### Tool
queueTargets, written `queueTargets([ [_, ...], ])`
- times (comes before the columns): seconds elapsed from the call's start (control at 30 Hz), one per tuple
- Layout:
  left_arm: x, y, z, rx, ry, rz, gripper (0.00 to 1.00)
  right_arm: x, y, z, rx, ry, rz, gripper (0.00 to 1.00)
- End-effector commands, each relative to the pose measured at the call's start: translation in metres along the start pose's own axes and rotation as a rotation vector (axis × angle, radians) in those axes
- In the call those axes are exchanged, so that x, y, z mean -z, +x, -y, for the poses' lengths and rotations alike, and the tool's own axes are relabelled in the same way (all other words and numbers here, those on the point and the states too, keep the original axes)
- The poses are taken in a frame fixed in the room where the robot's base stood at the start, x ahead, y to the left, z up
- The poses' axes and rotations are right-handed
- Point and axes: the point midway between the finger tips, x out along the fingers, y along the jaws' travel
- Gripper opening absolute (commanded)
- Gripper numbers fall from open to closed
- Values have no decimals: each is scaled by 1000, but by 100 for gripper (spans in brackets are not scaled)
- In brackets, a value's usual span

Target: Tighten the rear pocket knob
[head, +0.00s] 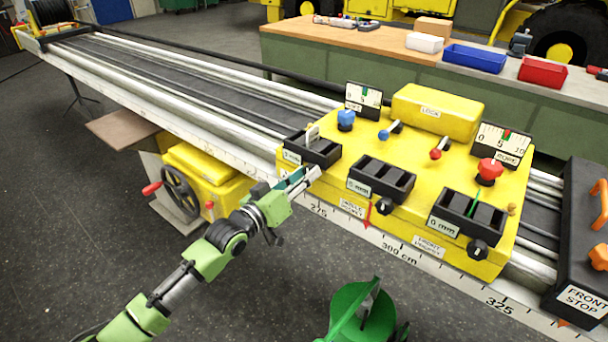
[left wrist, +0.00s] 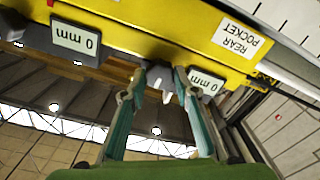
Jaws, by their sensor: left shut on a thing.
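The yellow carriage (head: 400,165) sits on the long rail and bears three black pockets along its near side. The rear pocket (head: 312,147) is the leftmost, with a "0 mm" display, and a thin light plate stands in it. My left gripper (head: 310,178) is below its near face. In the left wrist view the green fingers are closed around the dark rear pocket knob (left wrist: 160,82), beside the "REAR POCKET" label (left wrist: 237,40). The fingers hide the knob in the head view. My right gripper does not show.
A red pointer (head: 368,214) hangs over the rail scale. The black front stop (head: 585,240) is at the right. A handwheel (head: 181,192) stands left of my arm.

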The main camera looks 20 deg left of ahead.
Motion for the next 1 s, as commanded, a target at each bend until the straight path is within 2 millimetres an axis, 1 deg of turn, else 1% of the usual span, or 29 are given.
queueTargets([
  [0.03, -3, 0, 1, 2, 7, 5, 6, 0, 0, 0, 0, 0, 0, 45],
  [0.43, -3, 0, 1, 2, 14, 6, 7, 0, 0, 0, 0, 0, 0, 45],
  [0.47, -3, 0, 1, 2, 14, 6, 33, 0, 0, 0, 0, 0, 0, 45],
  [0.5, -3, 0, 1, 2, 13, 6, 44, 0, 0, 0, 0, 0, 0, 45],
  [0.53, -3, 0, 1, 2, 13, 5, 45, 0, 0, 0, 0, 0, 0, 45],
  [0.87, -1, -1, 0, 1, 11, 2, 45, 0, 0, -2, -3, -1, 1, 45],
  [1.0, -1, -11, 1, 2, 11, 2, 45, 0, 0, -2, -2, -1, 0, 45],
])
